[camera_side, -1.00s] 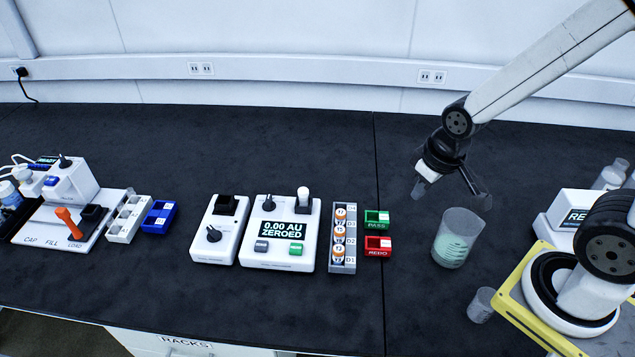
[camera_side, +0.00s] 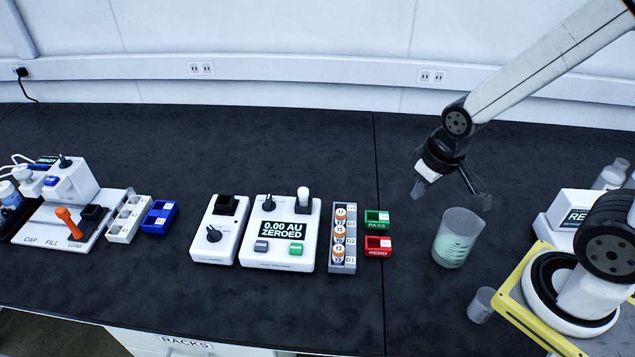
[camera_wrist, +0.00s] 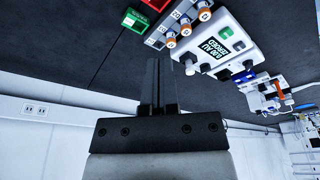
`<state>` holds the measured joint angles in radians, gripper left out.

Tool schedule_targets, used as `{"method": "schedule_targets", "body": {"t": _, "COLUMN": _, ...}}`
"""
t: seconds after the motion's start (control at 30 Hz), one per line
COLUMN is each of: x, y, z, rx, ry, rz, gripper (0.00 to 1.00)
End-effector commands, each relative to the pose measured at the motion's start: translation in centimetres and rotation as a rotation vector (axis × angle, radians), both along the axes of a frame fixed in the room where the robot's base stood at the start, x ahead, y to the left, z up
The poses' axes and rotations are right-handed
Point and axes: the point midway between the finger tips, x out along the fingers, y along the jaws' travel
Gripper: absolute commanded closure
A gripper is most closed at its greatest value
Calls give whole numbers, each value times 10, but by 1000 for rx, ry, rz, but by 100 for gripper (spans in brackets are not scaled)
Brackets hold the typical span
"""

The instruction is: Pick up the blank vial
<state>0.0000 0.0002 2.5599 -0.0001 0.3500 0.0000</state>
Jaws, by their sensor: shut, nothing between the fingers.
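My gripper (camera_side: 479,196) hangs in the air above the right part of the bench, up and to the right of the glass beaker. In the wrist view its fingers (camera_wrist: 158,72) are together with nothing between them. No vial is clearly marked as the blank. A grey rack (camera_side: 343,266) holds several orange-capped vials (camera_side: 340,232), labelled on their caps. A white-topped upright piece (camera_side: 303,196) stands on the instrument reading 0.00 AU ZEROED (camera_side: 262,254); I cannot tell whether it is the blank vial. My gripper is well apart from all of these.
A green PASS tray (camera_side: 377,218) and a red REDO tray (camera_side: 378,245) sit right of the rack. A glass beaker (camera_side: 455,240) and a small cup (camera_side: 481,305) stand farther right. A blue tray (camera_side: 159,217) and white rack (camera_side: 128,220) are left. The back bench is clear.

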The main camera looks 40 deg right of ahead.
Motion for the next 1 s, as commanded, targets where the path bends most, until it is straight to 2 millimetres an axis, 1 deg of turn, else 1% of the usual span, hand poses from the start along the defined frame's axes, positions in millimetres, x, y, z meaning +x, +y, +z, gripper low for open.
{"method": "schedule_targets", "body": {"t": 0.03, "x": 0, "y": 0, "z": 0, "rx": 0, "ry": 0, "rz": 0, "gripper": 97}}
{"method": "schedule_targets", "body": {"t": 0.07, "x": 0, "y": 0, "z": 0, "rx": 0, "ry": 0, "rz": 0, "gripper": 87}}
{"method": "schedule_targets", "body": {"t": 0.1, "x": 0, "y": 0, "z": 0, "rx": 0, "ry": 0, "rz": 0, "gripper": 75}}
{"method": "schedule_targets", "body": {"t": 0.17, "x": 0, "y": 0, "z": 0, "rx": 0, "ry": 0, "rz": 0, "gripper": 56}}
{"method": "schedule_targets", "body": {"t": 0.2, "x": 0, "y": 0, "z": 0, "rx": 0, "ry": 0, "rz": 0, "gripper": 43}}
{"method": "schedule_targets", "body": {"t": 0.27, "x": 0, "y": 0, "z": 0, "rx": 0, "ry": 0, "rz": 0, "gripper": 24}}
{"method": "schedule_targets", "body": {"t": 0.3, "x": 0, "y": 0, "z": 0, "rx": 0, "ry": 0, "rz": 0, "gripper": 19}}
{"method": "schedule_targets", "body": {"t": 0.6, "x": 1, "y": 0, "z": 0, "rx": -1, "ry": 0, "rz": 3, "gripper": 19}}
{"method": "schedule_targets", "body": {"t": 0.73, "x": 7, "y": 1, "z": 1, "rx": -5, "ry": 4, "rz": 27, "gripper": 19}}
{"method": "schedule_targets", "body": {"t": 0.87, "x": 23, "y": 3, "z": 1, "rx": -19, "ry": 14, "rz": 92, "gripper": 19}}
{"method": "schedule_targets", "body": {"t": 1.0, "x": 50, "y": 6, "z": 0, "rx": -42, "ry": 34, "rz": 209, "gripper": 19}}
